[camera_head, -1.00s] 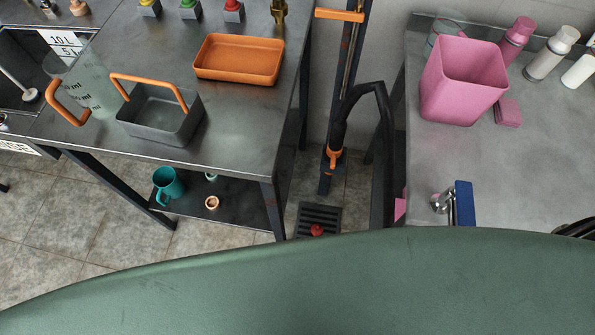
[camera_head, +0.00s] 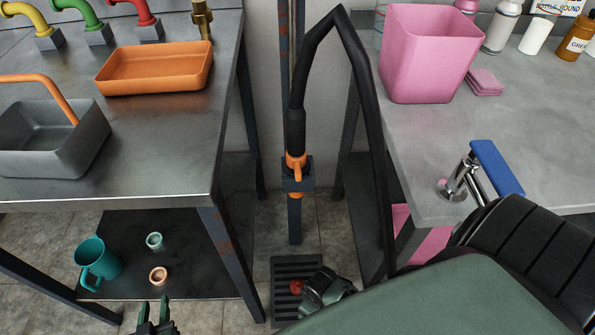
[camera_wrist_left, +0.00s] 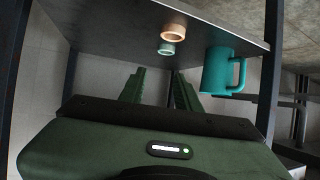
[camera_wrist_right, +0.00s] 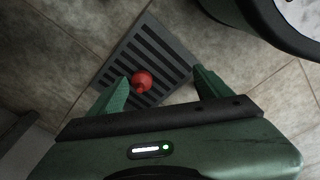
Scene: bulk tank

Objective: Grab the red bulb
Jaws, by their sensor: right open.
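The red bulb (camera_head: 296,287) lies on the dark slotted floor grate (camera_head: 290,264) between the two tables. In the right wrist view the bulb (camera_wrist_right: 142,81) shows beyond my open right gripper (camera_wrist_right: 160,75), closer to the picture-left finger. In the head view my right gripper (camera_head: 322,290) is just right of the bulb; its fingers are hard to make out there. My left gripper (camera_head: 155,307) is open and empty at the bottom of the head view. In the left wrist view my left gripper (camera_wrist_left: 157,70) points at the lower shelf.
A teal mug (camera_head: 96,262) and two small rings (camera_head: 155,241) are on the lower shelf (camera_head: 190,270). A black hose (camera_head: 372,110) with an orange fitting (camera_head: 296,160) hangs above the grate. Table legs (camera_head: 232,265) flank the gap. A pink bin (camera_head: 425,55) stands on the right table.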

